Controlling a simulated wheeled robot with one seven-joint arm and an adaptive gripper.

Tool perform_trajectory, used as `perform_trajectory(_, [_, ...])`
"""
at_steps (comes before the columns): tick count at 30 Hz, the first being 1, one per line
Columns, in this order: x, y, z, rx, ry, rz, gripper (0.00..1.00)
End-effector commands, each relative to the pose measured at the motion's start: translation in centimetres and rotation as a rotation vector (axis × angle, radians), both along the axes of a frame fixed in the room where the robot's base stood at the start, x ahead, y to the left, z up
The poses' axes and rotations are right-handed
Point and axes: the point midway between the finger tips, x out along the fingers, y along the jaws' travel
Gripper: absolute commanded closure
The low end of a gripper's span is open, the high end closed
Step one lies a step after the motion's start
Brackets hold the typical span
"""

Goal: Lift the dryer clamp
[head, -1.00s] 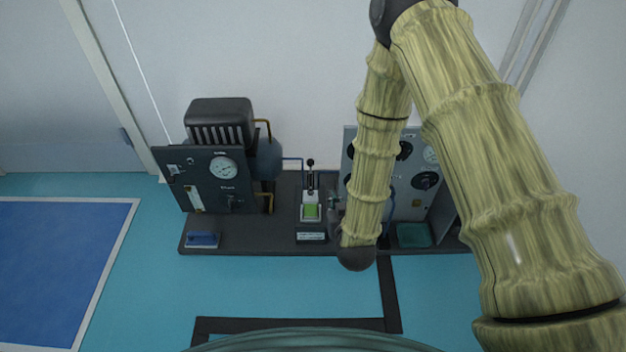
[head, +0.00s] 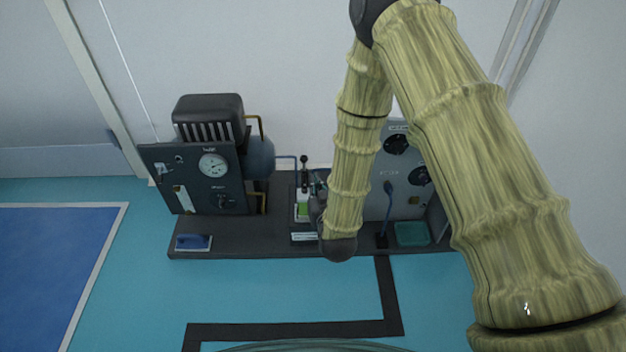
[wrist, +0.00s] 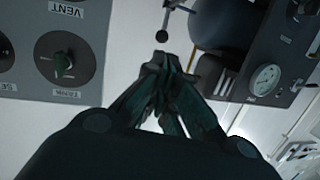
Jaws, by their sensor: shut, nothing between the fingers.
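The dryer clamp (head: 304,176) appears to be the small upright lever with a black ball knob, above a pale unit with a green window in the middle of the dark bench. In the wrist view a rod with dark ball ends (wrist: 168,16) lies just beyond my fingertips and looks like this lever. My gripper (wrist: 161,62) is shut and empty, its fingertips together and apart from the rod. In the head view my gripper (head: 319,186) is right beside the clamp on its right, partly hidden by my arm.
A dark panel with a gauge (head: 213,165) and a black compressor (head: 208,108) stand left of the clamp. A grey panel with knobs (head: 398,180) stands to the right, partly behind my arm.

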Motion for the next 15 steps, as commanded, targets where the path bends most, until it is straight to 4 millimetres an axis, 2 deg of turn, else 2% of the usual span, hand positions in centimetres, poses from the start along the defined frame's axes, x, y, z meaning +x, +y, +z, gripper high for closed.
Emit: perform_trajectory(15, [8.2, 1.6, -1.9, 0.000, -0.002, 0.000, 1.00])
